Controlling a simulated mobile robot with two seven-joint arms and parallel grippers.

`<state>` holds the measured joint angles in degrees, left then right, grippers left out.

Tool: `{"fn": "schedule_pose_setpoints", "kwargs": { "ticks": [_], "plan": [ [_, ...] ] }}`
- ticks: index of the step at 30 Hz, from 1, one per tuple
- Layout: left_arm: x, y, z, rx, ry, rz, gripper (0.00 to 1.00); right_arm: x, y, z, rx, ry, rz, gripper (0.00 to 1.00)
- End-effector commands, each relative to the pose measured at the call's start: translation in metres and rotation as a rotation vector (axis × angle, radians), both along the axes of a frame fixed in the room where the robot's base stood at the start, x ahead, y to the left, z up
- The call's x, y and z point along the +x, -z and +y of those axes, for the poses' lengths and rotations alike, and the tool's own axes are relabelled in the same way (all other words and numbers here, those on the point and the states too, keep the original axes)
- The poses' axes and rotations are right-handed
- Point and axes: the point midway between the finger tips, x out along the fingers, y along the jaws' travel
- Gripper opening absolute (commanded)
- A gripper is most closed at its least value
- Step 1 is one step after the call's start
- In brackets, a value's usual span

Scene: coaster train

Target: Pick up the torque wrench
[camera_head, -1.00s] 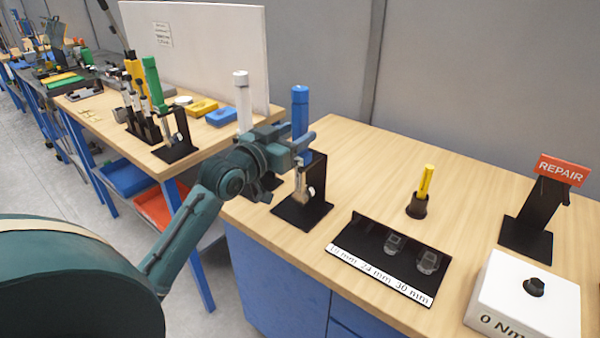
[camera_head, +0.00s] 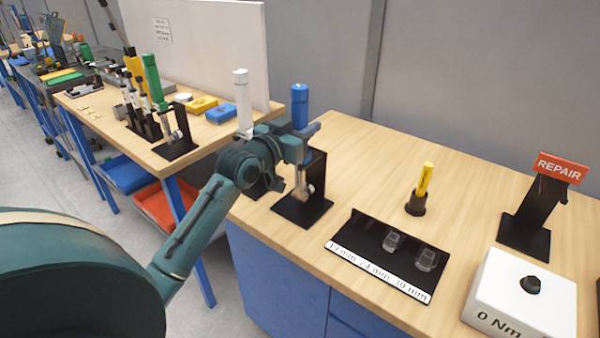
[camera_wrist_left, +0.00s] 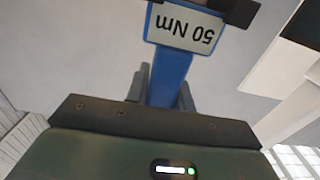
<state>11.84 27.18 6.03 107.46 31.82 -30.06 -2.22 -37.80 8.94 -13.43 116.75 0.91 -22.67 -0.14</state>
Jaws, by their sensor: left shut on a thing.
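The torque wrench with the blue handle (camera_head: 300,106) stands upright in a black holder (camera_head: 312,208) on the wooden bench. Its metal lower end shows in front of the holder's upright. My left gripper (camera_head: 303,138) is shut on this wrench just below the blue handle's upper part and hides that stretch of it. In the left wrist view the blue wrench (camera_wrist_left: 170,78) runs between the fingers, with a "50 Nm" label that reads upside down. My right gripper is out of view.
A white-handled tool (camera_head: 242,100) stands close left, partly behind my arm. Right are a black socket tray (camera_head: 365,226), a yellow tool (camera_head: 426,178) in a holder, a REPAIR stand (camera_head: 525,225) and a white "0 Nm" box (camera_head: 510,285).

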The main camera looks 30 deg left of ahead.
Motion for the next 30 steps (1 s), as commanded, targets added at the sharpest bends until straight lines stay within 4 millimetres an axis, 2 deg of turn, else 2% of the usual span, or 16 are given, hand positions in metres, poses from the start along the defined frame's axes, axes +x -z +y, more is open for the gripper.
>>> {"fn": "schedule_pose_setpoints", "kwargs": {
  "ticks": [3,12,30],
  "plan": [
    [-0.0001,0.0001,0.0,0.0,0.0,0.0,0.0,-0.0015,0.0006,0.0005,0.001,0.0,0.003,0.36],
    [-0.0001,0.0001,0.0001,0.0,0.0,0.0,0.0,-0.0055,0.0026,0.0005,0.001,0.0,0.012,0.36],
    [-0.0001,0.0002,0.0001,0.0,0.0,0.001,0.0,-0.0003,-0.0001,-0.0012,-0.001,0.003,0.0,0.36]
  ]
}}
